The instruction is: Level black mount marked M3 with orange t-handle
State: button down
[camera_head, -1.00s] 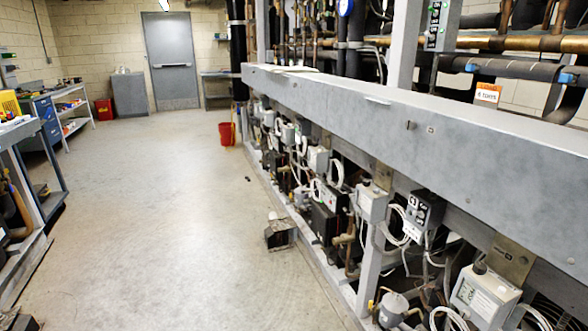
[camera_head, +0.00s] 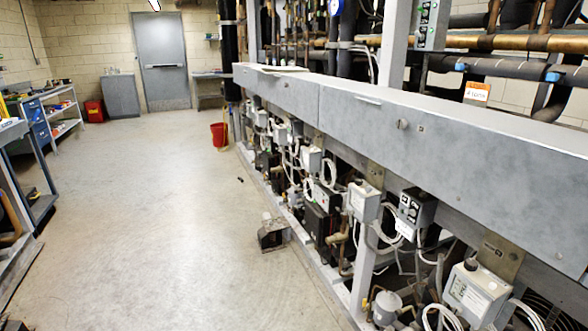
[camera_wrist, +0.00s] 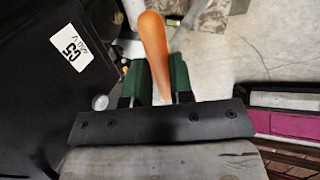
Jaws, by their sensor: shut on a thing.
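My gripper (camera_wrist: 157,88) shows in the wrist view, with green-padded fingers on a dark plate. It is shut on the orange t-handle (camera_wrist: 153,42), whose smooth, rounded orange part sticks up between the fingers. The crossbar shape of the handle cannot be made out. I cannot pick out a mount marked M3 in either view. My gripper does not show in the head view.
The grey compressor rack (camera_head: 400,120) runs along the right, with control boxes and loose cables under its beam. A dark box-shaped object (camera_head: 272,234) lies on the floor beside it. A red bucket (camera_head: 219,134) stands further back. The floor (camera_head: 130,220) left of the rack is open.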

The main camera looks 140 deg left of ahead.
dwell(0.4)
jog(key=shift+r, duration=2.5)
jog(key=shift+d, duration=0.1)
